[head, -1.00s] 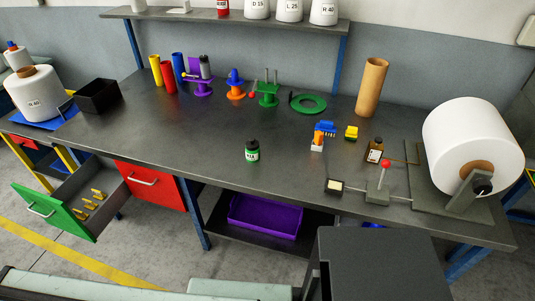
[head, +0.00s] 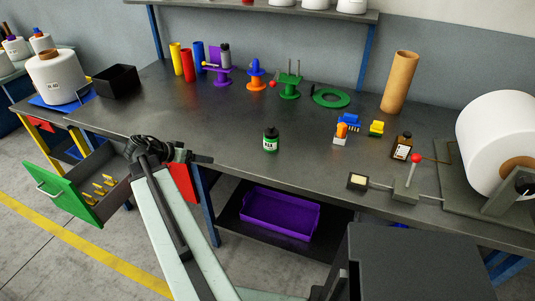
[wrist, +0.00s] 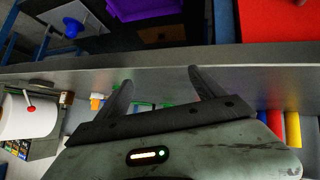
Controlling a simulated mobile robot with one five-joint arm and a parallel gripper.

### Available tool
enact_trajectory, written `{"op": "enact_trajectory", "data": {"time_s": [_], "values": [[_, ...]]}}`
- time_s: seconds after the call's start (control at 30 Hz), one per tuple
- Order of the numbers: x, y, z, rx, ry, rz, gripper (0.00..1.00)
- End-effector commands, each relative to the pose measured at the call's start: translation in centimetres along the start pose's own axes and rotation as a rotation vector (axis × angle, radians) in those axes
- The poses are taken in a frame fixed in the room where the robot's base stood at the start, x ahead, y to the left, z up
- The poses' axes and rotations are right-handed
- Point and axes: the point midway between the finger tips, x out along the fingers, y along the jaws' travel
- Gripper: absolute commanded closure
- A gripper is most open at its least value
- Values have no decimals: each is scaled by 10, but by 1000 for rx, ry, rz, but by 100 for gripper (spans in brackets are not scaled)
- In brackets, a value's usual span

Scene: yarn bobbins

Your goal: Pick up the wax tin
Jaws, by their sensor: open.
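I cannot say for certain which thing is the wax tin. A small dark square box with a cream top (head: 357,181) sits near the table's front edge, by the rod of a lever device. A dark bottle with a green label (head: 270,140) stands upright on the table, left of it. My gripper (head: 207,159) is at the table's front edge by the red drawer, left of and apart from both. In the wrist view my gripper (wrist: 160,76) has its two fingers spread with nothing held between them.
The lever device with a red knob (head: 412,182) and a big white roll (head: 500,140) occupy the right. A brown bottle (head: 401,147) and small blocks stand nearby. A green drawer (head: 52,191) is open at left. A purple tray (head: 280,215) lies below. The table's middle is mostly clear.

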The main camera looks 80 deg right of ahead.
Motion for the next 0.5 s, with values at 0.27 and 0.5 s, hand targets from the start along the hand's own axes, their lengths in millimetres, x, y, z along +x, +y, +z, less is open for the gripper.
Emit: {"op": "enact_trajectory", "data": {"time_s": [0.27,0.5], "values": [[120,135,-90,457,243,265,21],[129,152,-100,503,276,287,21]]}}
